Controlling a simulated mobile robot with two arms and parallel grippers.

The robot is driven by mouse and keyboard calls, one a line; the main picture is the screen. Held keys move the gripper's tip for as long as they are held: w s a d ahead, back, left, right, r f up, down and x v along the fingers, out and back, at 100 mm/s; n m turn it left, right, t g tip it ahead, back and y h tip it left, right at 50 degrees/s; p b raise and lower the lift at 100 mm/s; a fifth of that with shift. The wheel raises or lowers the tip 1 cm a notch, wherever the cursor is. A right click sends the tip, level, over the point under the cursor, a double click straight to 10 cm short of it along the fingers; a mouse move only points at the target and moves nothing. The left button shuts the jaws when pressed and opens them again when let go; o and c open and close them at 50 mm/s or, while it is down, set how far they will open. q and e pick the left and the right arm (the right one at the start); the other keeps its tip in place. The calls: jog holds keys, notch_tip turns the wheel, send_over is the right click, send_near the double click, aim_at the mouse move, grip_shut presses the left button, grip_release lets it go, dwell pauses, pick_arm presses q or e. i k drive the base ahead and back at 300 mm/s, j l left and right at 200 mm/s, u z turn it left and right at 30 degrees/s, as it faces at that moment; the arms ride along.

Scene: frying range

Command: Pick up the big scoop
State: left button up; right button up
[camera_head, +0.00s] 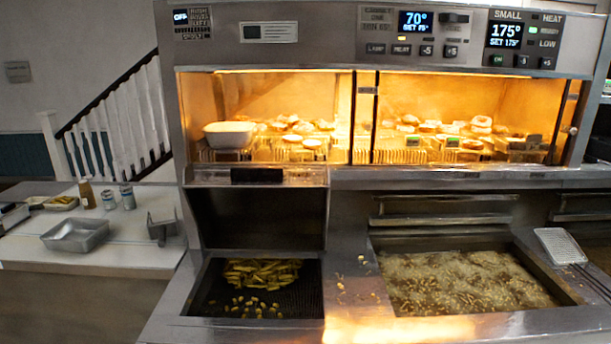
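A flat, light-coloured perforated scoop (560,246) lies at the right edge of the frying range, beside the right fryer vat. Thin dark handles run from it down towards the lower right. It is the only clear scoop shape in view, and I cannot tell its size against another. A grey metal piece with upright sides (162,230) stands at the right end of the left counter; I cannot tell whether it is a scoop. Neither of my grippers shows in the head view.
The right vat (460,238) holds bubbling oil with frying pieces. A chip well (205,290) holds several chips. Heated cabinets with food stand above. The white counter (110,254) at left carries a metal tray (75,248), a sauce bottle (87,194) and shakers (127,198).

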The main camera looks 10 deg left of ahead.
aim_at(163, 231)
jog(key=u, duration=1.3)
